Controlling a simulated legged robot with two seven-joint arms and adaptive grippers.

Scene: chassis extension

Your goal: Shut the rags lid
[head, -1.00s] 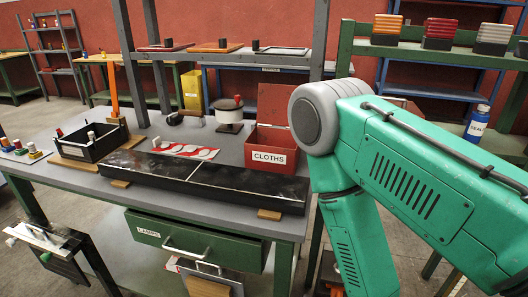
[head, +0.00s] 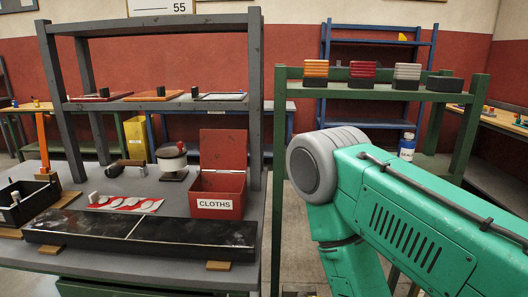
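A red box (head: 218,196) with a white label reading "CLOTHS" stands on the grey workbench. Its red lid (head: 223,148) is raised, standing upright at the back of the box, so the box is open. No label reading "rags" is seen. A green arm of mine with a grey joint fills the lower right, to the right of the box and apart from it. Its gripper is out of the frame. My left gripper is not in view.
A long black panel (head: 130,238) lies on the bench (head: 185,196) in front of the box. A white round container (head: 171,157) stands to its left. A grey shelf (head: 175,104) rises behind, its upright near the box's right side. A green rack (head: 390,94) stands at the right.

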